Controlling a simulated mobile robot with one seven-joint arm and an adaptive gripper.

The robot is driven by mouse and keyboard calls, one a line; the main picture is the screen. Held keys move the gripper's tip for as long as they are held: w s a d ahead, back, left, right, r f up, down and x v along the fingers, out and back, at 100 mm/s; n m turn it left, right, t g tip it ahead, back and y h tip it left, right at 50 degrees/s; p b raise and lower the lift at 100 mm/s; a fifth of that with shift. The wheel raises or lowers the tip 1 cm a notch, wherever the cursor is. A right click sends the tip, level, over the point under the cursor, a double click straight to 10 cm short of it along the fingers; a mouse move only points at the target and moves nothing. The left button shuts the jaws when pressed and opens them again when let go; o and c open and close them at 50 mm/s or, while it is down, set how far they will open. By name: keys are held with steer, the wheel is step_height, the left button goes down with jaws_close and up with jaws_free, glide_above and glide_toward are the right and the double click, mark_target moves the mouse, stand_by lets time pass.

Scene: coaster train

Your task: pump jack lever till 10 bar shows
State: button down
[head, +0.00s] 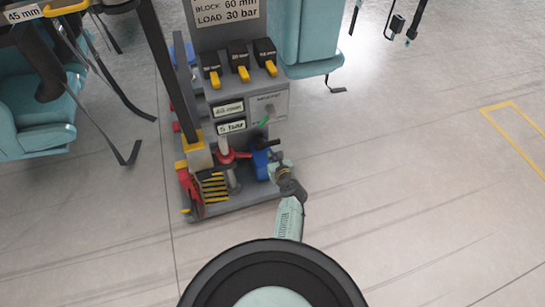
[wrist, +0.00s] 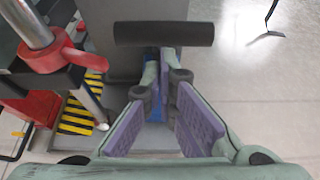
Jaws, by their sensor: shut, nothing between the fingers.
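The jack stand's lower readout (head: 231,126) reads 5 bar. A blue pump body (head: 261,163) sits low on the stand, with a black part above it. In the wrist view, a black cylindrical grip (wrist: 163,33), seemingly the lever's handle, lies crosswise just at my fingertips. My gripper (wrist: 160,68) is shut with nothing between its purple-padded fingers. Whether the tips touch the grip I cannot tell. In the head view, my gripper (head: 277,167) is at the right of the pump, small and partly merged with it. The rest of the lever is hidden.
A red collar (wrist: 48,50) on a steel rod and a yellow-black striped plate (wrist: 82,116) stand left of my gripper. Three black blocks with yellow levers (head: 239,62) sit higher on the stand. Teal seats (head: 308,45) flank it. Floor at right is clear.

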mark_target(269, 145)
steer(key=w+r+p, duration=0.1)
steer(key=p, duration=0.1)
steer(key=w+r+p, duration=0.1)
steer(key=r, duration=0.1)
steer(key=shift+w+a+p, duration=0.1)
steer(key=shift+a+p, duration=0.25)
steer(key=shift+p, duration=0.05)
steer(key=shift+f, duration=0.15)
